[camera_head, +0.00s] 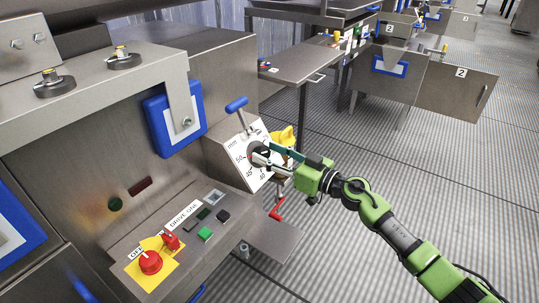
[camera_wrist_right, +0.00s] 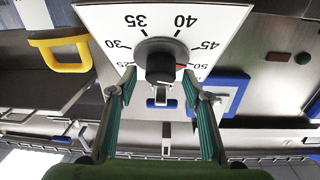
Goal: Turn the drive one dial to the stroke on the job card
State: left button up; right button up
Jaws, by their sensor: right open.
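The dial is a black knob (camera_wrist_right: 160,62) on a white scale plate (camera_wrist_right: 110,20), which appears upside down in the right wrist view with numbers from 25 to 50. A red mark on the knob's right side points toward the 50. In the head view the plate (camera_head: 240,153) faces right on a sloped metal housing. My right gripper (camera_wrist_right: 158,88) is open, its fingertips on either side of the knob with gaps visible; it also shows at the dial in the head view (camera_head: 264,155). My left gripper is out of view. No job card is readable.
A blue lever (camera_head: 236,104) stands above the plate, and a yellow handle (camera_head: 284,136) is just behind it. The DRIVE ONE panel, with a red stop button (camera_head: 150,262) and a green button (camera_head: 205,234), lies front left. Blue-framed holders (camera_head: 172,127) hang on the machine.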

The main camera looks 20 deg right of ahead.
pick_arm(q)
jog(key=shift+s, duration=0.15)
pick_arm(e)
jog(key=c, duration=1.1)
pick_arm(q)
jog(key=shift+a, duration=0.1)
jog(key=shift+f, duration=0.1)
